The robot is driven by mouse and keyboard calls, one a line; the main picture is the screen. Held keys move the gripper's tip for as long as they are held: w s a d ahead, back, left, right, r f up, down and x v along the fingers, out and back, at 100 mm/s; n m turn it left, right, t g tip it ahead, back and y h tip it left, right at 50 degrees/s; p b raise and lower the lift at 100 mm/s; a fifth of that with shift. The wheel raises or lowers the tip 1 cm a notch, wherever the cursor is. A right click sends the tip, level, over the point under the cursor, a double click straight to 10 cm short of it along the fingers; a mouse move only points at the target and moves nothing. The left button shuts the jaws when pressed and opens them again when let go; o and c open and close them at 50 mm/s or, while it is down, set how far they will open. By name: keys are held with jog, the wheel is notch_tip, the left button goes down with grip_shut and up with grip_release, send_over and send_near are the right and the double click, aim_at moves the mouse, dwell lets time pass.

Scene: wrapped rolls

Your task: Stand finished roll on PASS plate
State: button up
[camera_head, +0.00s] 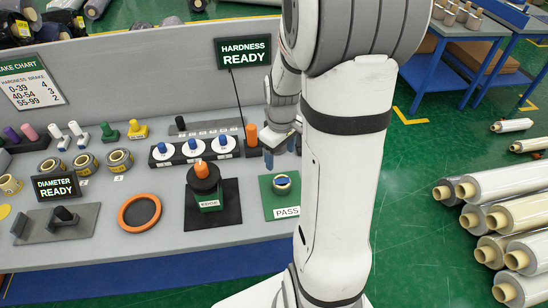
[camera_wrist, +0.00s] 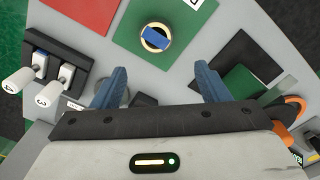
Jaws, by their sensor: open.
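The green PASS plate (camera_head: 270,208) lies at the right part of the bench, and it also shows in the wrist view (camera_wrist: 193,18). A short roll (camera_head: 282,187) with a pale yellowish rim and a blue piece in its middle stands on end on it. In the wrist view the roll (camera_wrist: 144,42) sits on the green plate, just beyond my fingertips. My gripper (camera_head: 280,150) is behind the plate in the head view, partly hidden by my arm. In the wrist view its blue fingers (camera_wrist: 160,72) are spread apart with nothing between them, clear of the roll.
A black tester with an orange knob (camera_head: 204,178) stands left of the plate. Several blue-and-white dials (camera_head: 190,148) are behind it. An orange ring (camera_head: 139,213) lies farther left. A red plate (camera_wrist: 72,14) shows beside the PASS plate. The HARDNESS sign (camera_head: 244,53) reads READY.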

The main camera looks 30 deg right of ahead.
jog(key=s+a+r+m+t, duration=0.3)
jog(key=s+a+r+m, duration=0.1)
jog(key=s+a+r, duration=0.7)
notch_tip(320, 180, up, 3)
jog(key=shift+s+a+r, duration=0.1)
jog(key=shift+s+a, duration=0.1)
jog(key=shift+s, duration=0.8)
